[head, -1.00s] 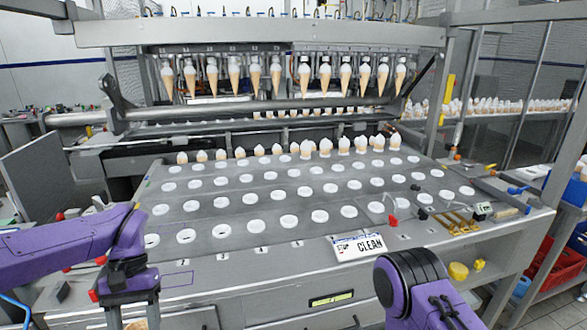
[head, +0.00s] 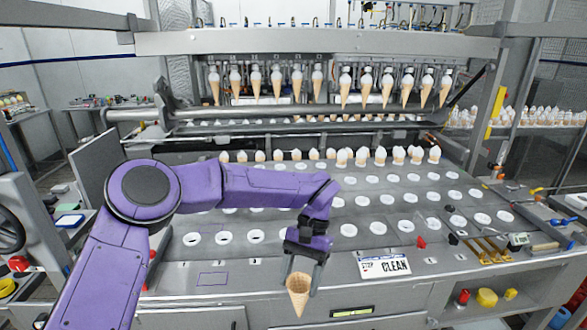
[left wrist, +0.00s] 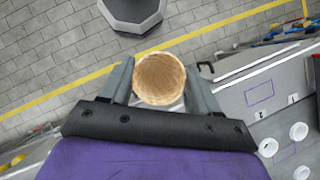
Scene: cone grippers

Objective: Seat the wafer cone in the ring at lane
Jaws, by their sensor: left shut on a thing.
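My left gripper (head: 300,276) is shut on a tan wafer cone (head: 298,297). It holds the cone point down in front of the machine's front edge, clear of the deck. In the left wrist view the cone (left wrist: 159,78) shows its round open mouth between the two fingers. White rings (head: 348,230) are set in rows in the grey deck (head: 330,212), behind the gripper. My left arm hides several front rings in the middle. The lane numbers are too small to read surely in the head view. My right gripper is not in view.
A STOP CLEAN sign (head: 385,266) lies at the deck's front edge, right of the gripper. Filled cones (head: 342,157) stand in the back row, and more hang under the overhead bar (head: 310,42). A yellow object (head: 487,297) sits at lower right.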

